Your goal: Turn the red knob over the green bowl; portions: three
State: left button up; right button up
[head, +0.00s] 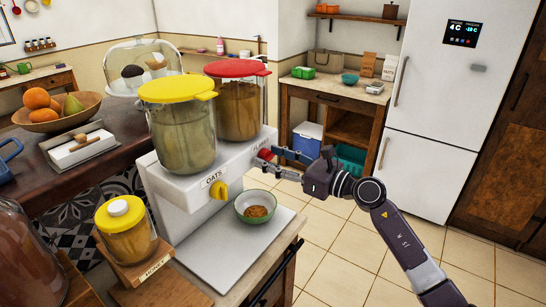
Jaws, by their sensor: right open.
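A white dispenser (180,197) stands on the counter with two clear canisters on top. The red-lidded canister (238,108) is at the back right, and the red knob (265,155) is on the dispenser's front below it. My right gripper (264,157) is open, its fingers reaching to the red knob from the right, one above and one below. I cannot tell whether they touch it. The green bowl (243,217) stands on the pale base in front of the dispenser, with a small brown heap in it. My left gripper is not in view.
A yellow knob (218,189) under "OATS" and the yellow-lidded canister (180,136) are at the left of the dispenser. A yellow-lidded honey jar (127,235) stands at the front left. The tiled floor (345,262) right of the counter is clear.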

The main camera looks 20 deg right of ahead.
jog(key=c, duration=1.1)
jog(key=m+p, duration=0.3)
jog(key=shift+d+r, duration=0.1)
jog(key=shift+r, duration=0.05)
jog(key=m+p, duration=0.3)
jog(key=m, duration=0.3)
jog(key=shift+w+p, duration=0.1)
jog(key=shift+p, duration=0.25)
jog(key=m+p, duration=0.3)
jog(key=m, duration=0.2)
jog(key=shift+d, duration=0.1)
jog(key=shift+f+m+p, duration=0.15)
jog(key=shift+m+p, duration=0.35)
jog(key=shift+m, duration=0.4)
jog(key=shift+f+m+p, duration=0.15)
jog(key=shift+m+p, duration=0.35)
jog(key=shift+m, duration=0.4)
